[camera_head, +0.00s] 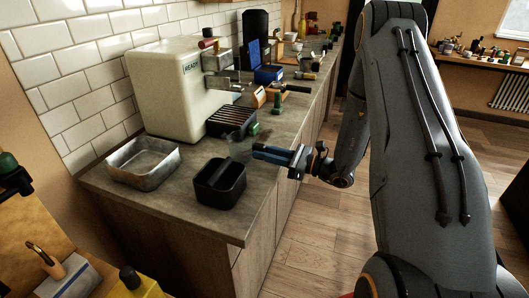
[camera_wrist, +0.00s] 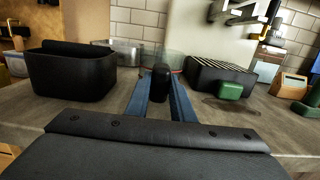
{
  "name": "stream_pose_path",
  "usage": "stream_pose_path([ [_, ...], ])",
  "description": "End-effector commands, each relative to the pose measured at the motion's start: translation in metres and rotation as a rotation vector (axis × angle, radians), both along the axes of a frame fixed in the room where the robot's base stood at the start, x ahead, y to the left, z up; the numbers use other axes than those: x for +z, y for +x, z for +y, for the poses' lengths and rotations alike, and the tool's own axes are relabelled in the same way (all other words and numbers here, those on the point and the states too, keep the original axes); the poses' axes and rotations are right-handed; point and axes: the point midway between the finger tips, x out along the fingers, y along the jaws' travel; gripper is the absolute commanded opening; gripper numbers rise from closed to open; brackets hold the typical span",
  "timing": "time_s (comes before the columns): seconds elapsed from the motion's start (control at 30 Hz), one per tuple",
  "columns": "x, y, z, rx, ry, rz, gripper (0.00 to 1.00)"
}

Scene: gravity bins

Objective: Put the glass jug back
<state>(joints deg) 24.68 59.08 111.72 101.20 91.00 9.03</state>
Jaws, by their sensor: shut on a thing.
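The glass jug (camera_head: 238,150) is a faint clear shape at the tip of my gripper, over the counter in front of the coffee machine. In the wrist view its clear body (camera_wrist: 173,58) shows beyond the fingers, with its dark handle between them. My gripper (camera_head: 257,151) has blue fingers and is shut on the jug's handle; it also shows in the wrist view (camera_wrist: 160,82). The jug looks upright. I cannot tell whether its base touches the counter.
A cream coffee machine (camera_head: 175,85) with a slatted drip tray (camera_head: 231,121) stands behind. A black bin (camera_head: 220,186) is close in front of the jug, and a metal tray (camera_head: 143,163) is to the left.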

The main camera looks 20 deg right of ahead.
Motion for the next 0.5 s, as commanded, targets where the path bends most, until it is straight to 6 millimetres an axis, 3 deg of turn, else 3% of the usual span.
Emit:
stream_pose_path([
  [0.5,-0.0042,0.0003,-0.0001,0.0,0.001,-0.001,0.0],
])
